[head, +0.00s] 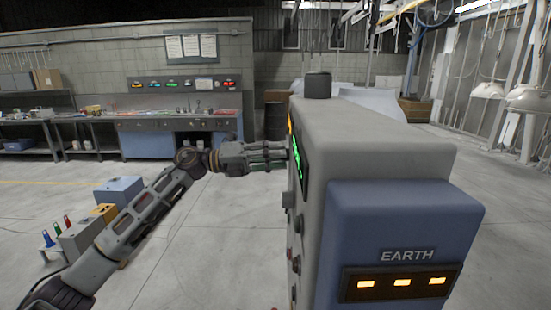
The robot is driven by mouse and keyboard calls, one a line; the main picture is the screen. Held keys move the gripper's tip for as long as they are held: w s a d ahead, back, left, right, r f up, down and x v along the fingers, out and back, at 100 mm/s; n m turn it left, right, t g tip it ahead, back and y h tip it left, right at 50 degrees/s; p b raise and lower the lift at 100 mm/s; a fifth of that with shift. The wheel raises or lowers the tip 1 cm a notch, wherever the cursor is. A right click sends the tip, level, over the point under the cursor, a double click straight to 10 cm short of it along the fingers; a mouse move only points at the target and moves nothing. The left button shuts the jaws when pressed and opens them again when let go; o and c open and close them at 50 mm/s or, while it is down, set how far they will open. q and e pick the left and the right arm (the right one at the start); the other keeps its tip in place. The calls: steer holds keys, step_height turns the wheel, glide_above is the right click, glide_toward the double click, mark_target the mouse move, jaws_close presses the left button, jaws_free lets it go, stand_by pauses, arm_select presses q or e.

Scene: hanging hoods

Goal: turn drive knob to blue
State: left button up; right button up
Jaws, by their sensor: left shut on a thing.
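A tall grey and blue console (375,130) marked EARTH stands at the right. Its control face is on the left side and I see it nearly edge-on. That face has a green lit display (297,155) and several dark knobs, such as one lower knob (288,200). My left gripper (284,156) comes in from the left and its fingers are shut at this face, beside the display. They hold what seems to be the drive knob, which is hidden by the fingers and the angle. No blue mark or knob pointer can be read. My right gripper is not in view.
A blue box (120,189), grey boxes and a small rack of coloured tools (58,235) stand on the floor at the left. A workbench (150,137) runs along the back wall. Pale hoods (488,90) hang at the right. The floor between is clear.

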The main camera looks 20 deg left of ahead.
arm_select(q)
steer(key=shift+d+f, duration=0.1)
steer(key=shift+f, duration=0.15)
steer(key=o, duration=1)
steer(key=shift+r, duration=0.1)
steer(key=shift+o, duration=0.2)
steer(key=r+v, duration=0.1)
steer(key=v, duration=1.1)
steer(key=shift+f, duration=0.4)
